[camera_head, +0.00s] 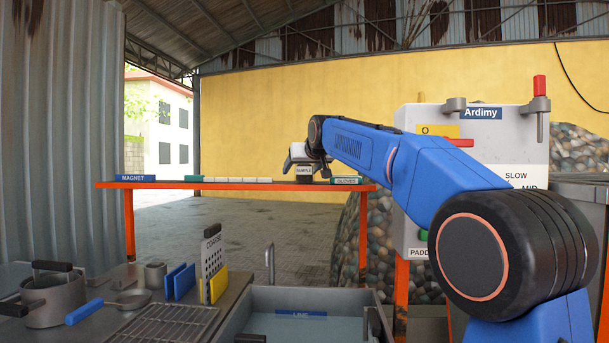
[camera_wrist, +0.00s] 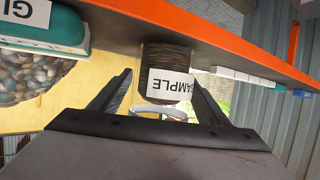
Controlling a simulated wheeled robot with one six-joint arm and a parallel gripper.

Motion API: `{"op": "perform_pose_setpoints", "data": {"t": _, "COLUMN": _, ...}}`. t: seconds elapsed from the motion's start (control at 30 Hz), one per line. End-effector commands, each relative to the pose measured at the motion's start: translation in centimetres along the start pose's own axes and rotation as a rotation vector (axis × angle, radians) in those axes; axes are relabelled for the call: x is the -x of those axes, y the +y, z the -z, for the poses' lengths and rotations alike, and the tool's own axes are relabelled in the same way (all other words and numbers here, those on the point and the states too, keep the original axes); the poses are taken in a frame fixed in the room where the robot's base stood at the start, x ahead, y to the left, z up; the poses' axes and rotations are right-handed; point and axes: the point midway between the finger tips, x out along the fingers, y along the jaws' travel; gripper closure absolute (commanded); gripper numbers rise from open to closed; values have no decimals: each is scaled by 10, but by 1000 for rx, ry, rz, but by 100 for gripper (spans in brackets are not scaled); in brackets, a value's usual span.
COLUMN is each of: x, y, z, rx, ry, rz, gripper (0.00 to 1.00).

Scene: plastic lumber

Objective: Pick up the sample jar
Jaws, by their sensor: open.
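The sample jar (camera_head: 304,171) is dark with a white SAMPLE label and stands on the orange-edged shelf (camera_head: 222,185), near its right part. My gripper (camera_head: 303,163) is at the jar from above. In the wrist view, my gripper (camera_wrist: 161,78) is open, with one finger on each side of the jar. Its right finger looks very close to the label; I cannot tell whether it touches.
A teal GLOVES box (camera_head: 346,181) stands right of the jar. Several white blocks (camera_head: 236,180) and a blue MAGNET label (camera_head: 133,178) are left along the shelf. A grey Ardimy machine (camera_head: 480,150) stands right. A bench with a pot (camera_head: 52,297) and a basin (camera_head: 300,298) is in front.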

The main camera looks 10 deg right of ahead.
Motion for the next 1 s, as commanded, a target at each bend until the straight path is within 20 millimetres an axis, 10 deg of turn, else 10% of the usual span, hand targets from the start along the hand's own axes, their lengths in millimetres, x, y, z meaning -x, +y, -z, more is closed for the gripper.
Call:
{"op": "perform_pose_setpoints", "data": {"t": 0.13, "x": 0, "y": 0, "z": 0, "rx": 0, "ry": 0, "rz": 0, "gripper": 33}}
{"op": "perform_pose_setpoints", "data": {"t": 0.33, "x": 0, "y": 0, "z": 0, "rx": 0, "ry": 0, "rz": 0, "gripper": 79}}
{"op": "perform_pose_setpoints", "data": {"t": 0.67, "x": 2, "y": 0, "z": 4, "rx": 0, "ry": 2, "rz": 0, "gripper": 79}}
{"op": "perform_pose_setpoints", "data": {"t": 1.0, "x": 21, "y": 0, "z": 51, "rx": 0, "ry": 3, "rz": 0, "gripper": 79}}
